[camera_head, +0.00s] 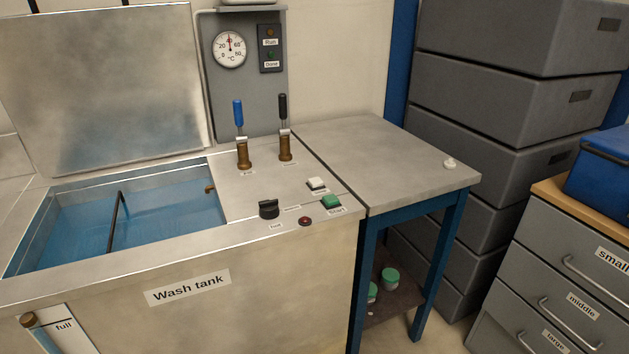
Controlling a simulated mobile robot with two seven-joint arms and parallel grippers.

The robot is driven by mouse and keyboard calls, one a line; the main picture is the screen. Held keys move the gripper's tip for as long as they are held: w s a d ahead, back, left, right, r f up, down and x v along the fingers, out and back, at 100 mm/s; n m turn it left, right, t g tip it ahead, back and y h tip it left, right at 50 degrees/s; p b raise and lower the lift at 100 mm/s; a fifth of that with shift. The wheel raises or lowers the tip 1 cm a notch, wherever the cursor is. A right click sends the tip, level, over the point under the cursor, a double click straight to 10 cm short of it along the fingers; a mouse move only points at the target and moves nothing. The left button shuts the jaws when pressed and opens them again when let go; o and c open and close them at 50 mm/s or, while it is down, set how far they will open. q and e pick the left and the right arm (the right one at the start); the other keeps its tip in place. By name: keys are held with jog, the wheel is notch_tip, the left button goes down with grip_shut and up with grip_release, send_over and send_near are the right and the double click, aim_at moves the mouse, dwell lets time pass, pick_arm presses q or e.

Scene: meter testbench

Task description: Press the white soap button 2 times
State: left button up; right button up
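The white button (316,183) sits on the top panel of the wash tank, at the right of the basin. Neither of my grippers shows in the head view, and nothing covers the white button.
A blue-handled lever (239,130) and a black-handled lever (284,125) stand upright behind the buttons. The open wash tank (190,288) holds blue water, its lid (100,85) raised. A side table (385,155) is mostly clear. Grey crates (500,100) are stacked right.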

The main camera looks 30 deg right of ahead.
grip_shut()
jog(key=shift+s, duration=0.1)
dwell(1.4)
